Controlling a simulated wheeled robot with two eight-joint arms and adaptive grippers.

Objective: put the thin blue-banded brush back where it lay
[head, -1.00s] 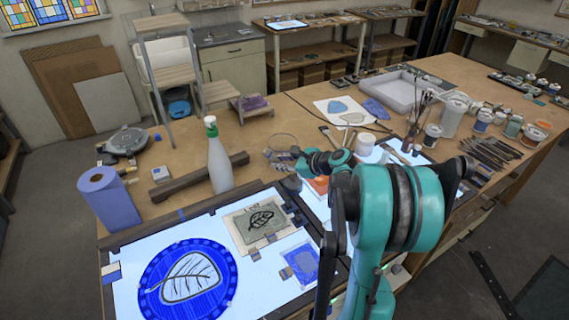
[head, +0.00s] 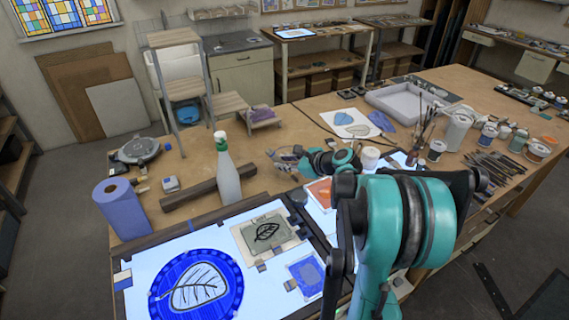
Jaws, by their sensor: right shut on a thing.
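My right gripper (head: 283,158) is over the middle of the table, beyond the light panel and right of the white spray bottle. Its jaws are shut on a thin thing, taken as the thin blue-banded brush. The brush is too small and too covered by the gripper to make out, so I cannot tell its tilt. Several thin brushes and tools (head: 497,165) lie side by side at the table's right edge. Other brushes (head: 425,125) stand upright in a holder left of the jars. My left gripper is not in view.
The spray bottle (head: 227,175), dark wooden bar (head: 200,190) and blue paper roll (head: 119,210) stand or lie at left. The lit panel (head: 150,262) bears a blue leaf disc (head: 197,288). Paint jars (head: 458,132) crowd the right. A grey tray (head: 402,98) lies behind.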

